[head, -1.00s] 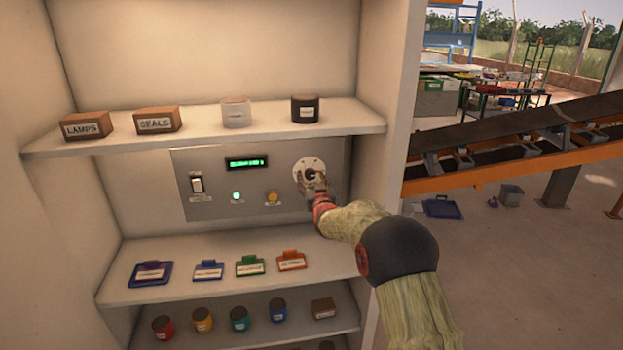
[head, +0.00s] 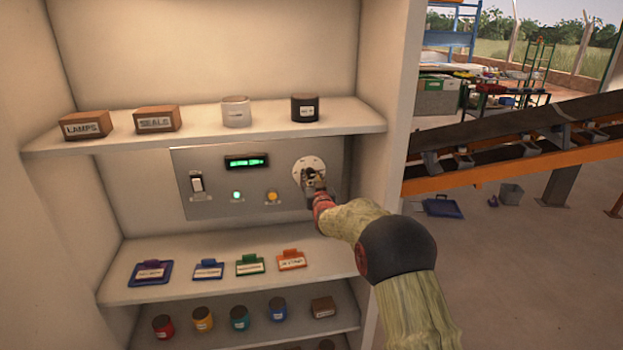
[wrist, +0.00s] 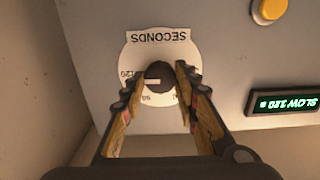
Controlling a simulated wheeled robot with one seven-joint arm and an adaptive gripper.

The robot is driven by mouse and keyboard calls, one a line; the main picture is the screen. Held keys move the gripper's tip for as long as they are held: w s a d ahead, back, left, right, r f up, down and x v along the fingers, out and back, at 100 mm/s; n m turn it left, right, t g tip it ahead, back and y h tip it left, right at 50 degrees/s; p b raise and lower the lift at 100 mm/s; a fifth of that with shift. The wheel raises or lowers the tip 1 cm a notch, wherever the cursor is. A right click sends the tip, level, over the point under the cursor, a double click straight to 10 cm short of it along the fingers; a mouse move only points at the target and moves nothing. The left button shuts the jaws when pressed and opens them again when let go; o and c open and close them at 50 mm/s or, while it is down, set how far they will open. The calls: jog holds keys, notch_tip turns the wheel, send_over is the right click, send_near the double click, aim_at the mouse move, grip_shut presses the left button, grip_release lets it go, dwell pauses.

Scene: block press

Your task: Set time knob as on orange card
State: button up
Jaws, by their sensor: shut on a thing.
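The time knob (wrist: 155,86) is dark with a white pointer line, on a round white dial marked SECONDS (wrist: 133,53). In the wrist view the line points left, toward the 120 mark. My gripper (wrist: 161,70) has a finger on each side of the knob and is shut on it. In the head view my gripper (head: 314,182) covers much of the dial (head: 300,166). The green display (wrist: 284,102) reads SLOW 120. The orange card (head: 291,260) stands on the shelf below the panel; its writing is too small to read.
The grey panel (head: 225,205) also holds a switch (head: 197,185), a green light (head: 237,195) and a yellow button (head: 272,197). Purple, blue and green cards stand left of the orange one. The cabinet's right wall (head: 378,120) is close beside my arm.

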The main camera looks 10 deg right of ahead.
jog(key=shift+c, duration=1.1)
